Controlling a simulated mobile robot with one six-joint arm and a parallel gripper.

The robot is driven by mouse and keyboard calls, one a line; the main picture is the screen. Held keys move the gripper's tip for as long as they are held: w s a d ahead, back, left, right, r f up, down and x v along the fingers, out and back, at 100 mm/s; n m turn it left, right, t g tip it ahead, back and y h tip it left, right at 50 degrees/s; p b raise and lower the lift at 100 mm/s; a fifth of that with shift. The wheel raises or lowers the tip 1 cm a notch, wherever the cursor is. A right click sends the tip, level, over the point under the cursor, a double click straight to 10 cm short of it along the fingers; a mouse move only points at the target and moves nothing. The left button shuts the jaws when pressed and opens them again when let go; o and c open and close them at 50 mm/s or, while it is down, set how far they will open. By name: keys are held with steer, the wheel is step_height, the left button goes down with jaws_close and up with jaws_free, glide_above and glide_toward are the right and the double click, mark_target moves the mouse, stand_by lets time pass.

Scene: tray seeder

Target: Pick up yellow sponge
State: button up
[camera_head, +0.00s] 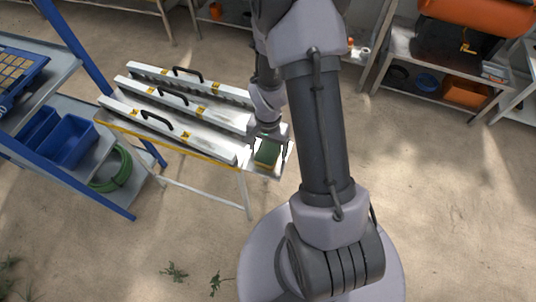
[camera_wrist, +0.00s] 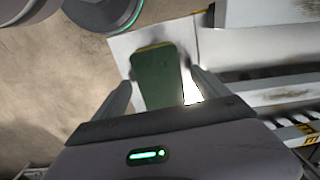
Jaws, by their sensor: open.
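The sponge (camera_head: 267,153) shows a green top with a thin yellow edge below it. It lies at the right end of the metal table (camera_head: 205,166). In the wrist view the sponge (camera_wrist: 160,78) lies on a pale plate, its green face towards the camera, between my two fingers. My gripper (camera_head: 268,140) is at the sponge, over the table's right end. In the wrist view my gripper (camera_wrist: 160,82) is open, with one finger on each side of the sponge. Whether the fingers touch it or how high they are above the plate, I cannot tell.
Several long metal bars (camera_head: 170,122) with black handles lie on the table left of the sponge. A blue-framed shelf (camera_head: 110,190) with blue bins (camera_head: 72,146) and a green hose (camera_head: 114,170) stands at left. A workbench (camera_head: 440,62) stands at upper right. The sandy floor at right is clear.

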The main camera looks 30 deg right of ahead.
steer(key=shift+r, duration=0.15)
steer(key=shift+c, duration=0.7)
steer(key=c, duration=1.3)
steer(key=shift+r, duration=0.1)
